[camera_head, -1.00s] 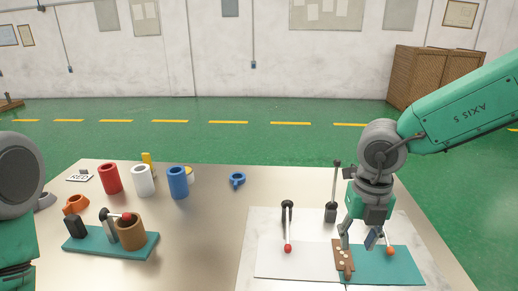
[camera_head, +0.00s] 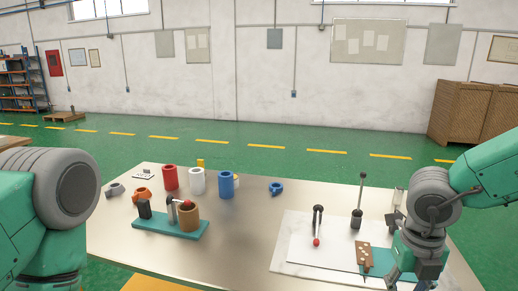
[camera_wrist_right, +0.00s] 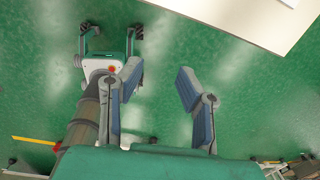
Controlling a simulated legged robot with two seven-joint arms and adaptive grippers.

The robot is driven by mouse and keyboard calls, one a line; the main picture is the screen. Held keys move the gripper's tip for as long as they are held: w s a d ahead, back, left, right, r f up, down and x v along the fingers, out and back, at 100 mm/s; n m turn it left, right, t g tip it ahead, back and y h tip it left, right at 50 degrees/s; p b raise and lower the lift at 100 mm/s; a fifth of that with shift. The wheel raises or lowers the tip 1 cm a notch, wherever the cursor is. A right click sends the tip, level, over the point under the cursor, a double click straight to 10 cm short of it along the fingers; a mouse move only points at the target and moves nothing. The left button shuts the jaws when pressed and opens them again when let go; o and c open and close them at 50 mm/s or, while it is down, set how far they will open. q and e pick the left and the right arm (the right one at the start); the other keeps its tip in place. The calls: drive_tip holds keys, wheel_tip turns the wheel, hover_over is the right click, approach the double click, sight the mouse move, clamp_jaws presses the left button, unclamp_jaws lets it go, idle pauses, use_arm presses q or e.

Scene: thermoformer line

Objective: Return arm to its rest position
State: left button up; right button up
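My right arm (camera_head: 432,205) comes in from the right in the head view, folded down at the table's right side. Its wrist covers part of the teal plate (camera_head: 372,258). In the right wrist view my right gripper (camera_wrist_right: 160,85) is open and empty, its two blue-grey fingers apart above green floor. The table's pale corner (camera_wrist_right: 285,25) shows at top right, clear of the fingers. My left arm (camera_head: 45,215) stands at the left edge of the head view; its gripper is out of frame.
The table (camera_head: 250,240) holds a red cup (camera_head: 170,178), white cup (camera_head: 197,182), blue cup (camera_head: 226,186) and a teal stand with a brown cup (camera_head: 189,218). A red-tipped lever (camera_head: 317,228) and black-knobbed lever (camera_head: 358,203) stand on the white board (camera_head: 290,262).

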drive_tip(key=s+d+f+n+t+h+b, duration=0.1)
drive_tip(key=s+d+f+n+h, duration=0.15)
drive_tip(key=f+n, duration=0.55)
drive_tip(key=s+d+f+n+t+h+b, duration=0.1)
drive_tip(key=d+f+n, duration=0.3)
drive_tip(key=f+n, duration=0.35)
use_arm(q)
drive_tip(key=f, duration=0.1)
drive_tip(key=f+b, duration=0.1)
drive_tip(key=d+f, duration=0.1)
drive_tip(key=shift+w+f+b, duration=0.3)
drive_tip(key=shift+w+f, duration=0.05)
use_arm(e)
drive_tip(key=s+a+f+n+y, duration=0.2)
drive_tip(key=s+f+n, duration=0.4)
drive_tip(key=s+n, duration=0.3)
drive_tip(key=s+a+f+n+g+y, duration=0.1)
drive_tip(key=s+a+f+n+y, duration=0.1)
drive_tip(key=s+f+n, duration=0.5)
drive_tip(key=s+n, duration=0.1)
drive_tip(key=n, duration=0.5)
drive_tip(key=shift+s+a+n+g, duration=0.25)
drive_tip(key=shift+s+n+g, duration=0.05)
drive_tip(key=shift+s+n, duration=0.1)
drive_tip(key=shift+a, duration=0.1)
